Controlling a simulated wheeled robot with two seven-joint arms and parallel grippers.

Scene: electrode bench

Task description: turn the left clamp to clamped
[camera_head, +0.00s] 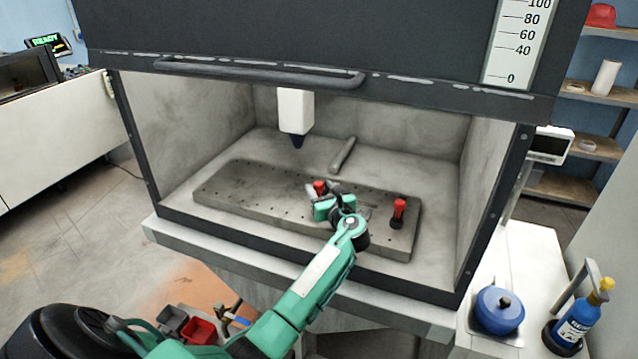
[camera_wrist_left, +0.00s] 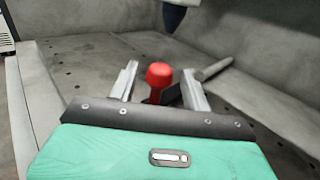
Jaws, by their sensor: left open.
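The left clamp (camera_head: 320,186) has a red knob and sits on the drilled metal plate (camera_head: 240,185) inside the enclosure. My left gripper (camera_head: 329,192) is at this clamp, coming from the front right, and hides much of its lower part in the head view. In the left wrist view the red knob (camera_wrist_left: 159,74) stands upright between the two open fingers, with visible gaps on both sides. The clamp's base is mostly hidden there. The right clamp (camera_head: 399,209), also red-topped, stands upright on the plate's right end. My right gripper is not in view.
A white tool head (camera_head: 296,110) with a dark tip hangs above the plate. A grey rod (camera_head: 342,155) lies behind the left clamp. The raised dark sash with its handle (camera_head: 260,72) hangs above the opening. A blue pot (camera_head: 499,309) stands at the front right.

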